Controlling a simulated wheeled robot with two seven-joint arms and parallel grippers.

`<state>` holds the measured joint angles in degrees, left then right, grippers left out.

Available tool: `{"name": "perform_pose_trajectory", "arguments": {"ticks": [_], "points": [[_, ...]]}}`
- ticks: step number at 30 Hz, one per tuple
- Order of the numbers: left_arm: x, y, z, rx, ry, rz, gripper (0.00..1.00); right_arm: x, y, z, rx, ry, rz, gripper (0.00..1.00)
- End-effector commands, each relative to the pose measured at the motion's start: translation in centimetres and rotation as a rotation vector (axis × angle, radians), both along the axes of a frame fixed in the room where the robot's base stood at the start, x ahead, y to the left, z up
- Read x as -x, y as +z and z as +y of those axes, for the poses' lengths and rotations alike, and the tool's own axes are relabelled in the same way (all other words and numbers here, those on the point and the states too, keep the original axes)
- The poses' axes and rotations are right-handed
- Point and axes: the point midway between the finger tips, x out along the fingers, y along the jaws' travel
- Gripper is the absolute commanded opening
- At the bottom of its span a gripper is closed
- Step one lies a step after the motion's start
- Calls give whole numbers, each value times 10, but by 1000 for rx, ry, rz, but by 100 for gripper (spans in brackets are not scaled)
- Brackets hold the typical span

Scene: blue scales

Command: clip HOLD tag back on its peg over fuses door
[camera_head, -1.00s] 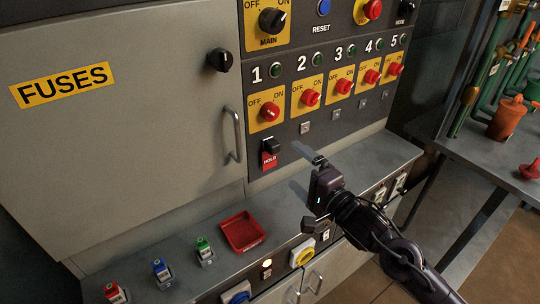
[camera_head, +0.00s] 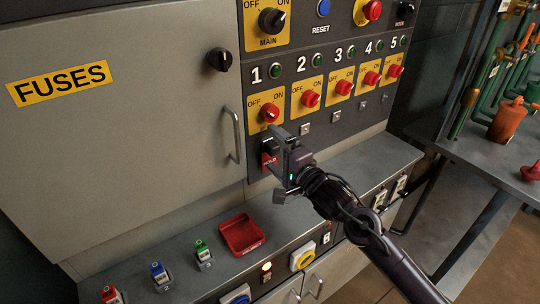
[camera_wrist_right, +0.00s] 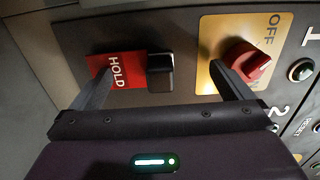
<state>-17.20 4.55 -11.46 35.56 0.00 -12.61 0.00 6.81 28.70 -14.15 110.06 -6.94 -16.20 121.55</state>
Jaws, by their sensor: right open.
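The red HOLD tag (camera_head: 268,161) hangs upright on the dark panel below the switch marked 1, with a black block (camera_head: 267,145) at its top. In the right wrist view the HOLD tag (camera_wrist_right: 122,69) lies beside the black block (camera_wrist_right: 160,72). My right gripper (camera_head: 273,150) is open in front of them. One finger overlaps the tag in that view, and the other overlaps the yellow plate of switch 1 (camera_wrist_right: 247,62); contact cannot be told. The grey fuses door (camera_head: 130,140) is shut. No separate peg above it is clear. My left gripper is out of view.
A row of red rotary switches (camera_head: 310,98) runs right of the tag. A door handle (camera_head: 232,135) stands close on its left. Below, a ledge carries a red tray (camera_head: 241,236) and several small coloured locks (camera_head: 203,252). A table with pipework is at right.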

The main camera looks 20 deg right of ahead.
Motion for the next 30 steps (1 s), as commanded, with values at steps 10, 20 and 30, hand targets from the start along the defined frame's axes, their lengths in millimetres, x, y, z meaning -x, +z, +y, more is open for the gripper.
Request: {"name": "perform_pose_trajectory", "arguments": {"ticks": [10,20,30], "points": [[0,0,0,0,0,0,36,-1,1,0,-1,-2,-4,100],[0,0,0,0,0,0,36,-1,0,0,-3,-2,-4,100],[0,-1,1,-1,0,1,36,-1,-12,0,-1,-2,0,100]]}}
